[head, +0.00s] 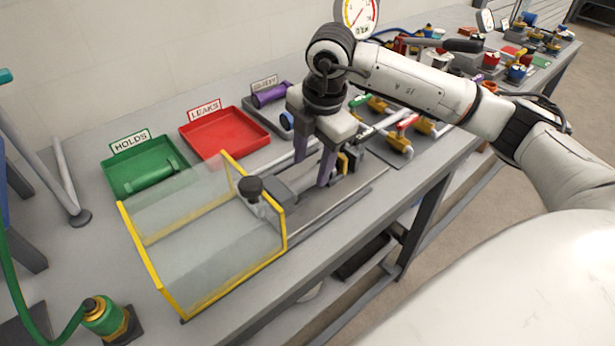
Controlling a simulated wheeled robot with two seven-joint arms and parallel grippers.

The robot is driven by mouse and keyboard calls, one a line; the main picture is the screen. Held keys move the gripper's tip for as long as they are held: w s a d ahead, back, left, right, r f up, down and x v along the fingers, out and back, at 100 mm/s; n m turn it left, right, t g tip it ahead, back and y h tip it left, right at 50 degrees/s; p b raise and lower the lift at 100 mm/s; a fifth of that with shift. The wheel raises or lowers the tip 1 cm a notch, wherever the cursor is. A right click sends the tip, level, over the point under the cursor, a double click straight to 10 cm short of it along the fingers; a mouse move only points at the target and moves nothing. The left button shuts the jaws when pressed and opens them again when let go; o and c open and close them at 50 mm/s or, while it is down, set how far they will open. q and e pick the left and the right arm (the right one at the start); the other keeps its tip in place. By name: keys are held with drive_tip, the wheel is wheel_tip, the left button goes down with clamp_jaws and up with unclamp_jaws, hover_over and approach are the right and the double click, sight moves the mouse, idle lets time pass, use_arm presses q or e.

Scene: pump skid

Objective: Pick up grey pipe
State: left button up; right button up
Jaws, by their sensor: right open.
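My right gripper (312,172) points down over the bench, its two purple-grey fingers apart. I see nothing clearly held between them. The fingertips are just behind and to the right of a grey block (278,192) at the end of the clear guard. I cannot make out a separate grey pipe with certainty; long grey bars or rails (345,208) lie along the bench below the gripper. The gripper and its wrist hide part of the bench behind them. My left gripper is not in view.
A clear guard with yellow edges (274,253) stands at the front. Behind it are a green HOLDS tray (112,183) holding a green pipe (153,174), and an empty red LEAKS tray (203,146). A purple pipe (270,95) lies further right. Several valve fittings (425,125) crowd the right.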

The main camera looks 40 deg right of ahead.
sight(308, 175)
drive_tip(key=f, duration=0.4)
drive_tip(key=shift+w+p, duration=0.3)
drive_tip(key=shift+w, duration=0.1)
drive_tip(key=shift+a, duration=0.1)
clamp_jaws()
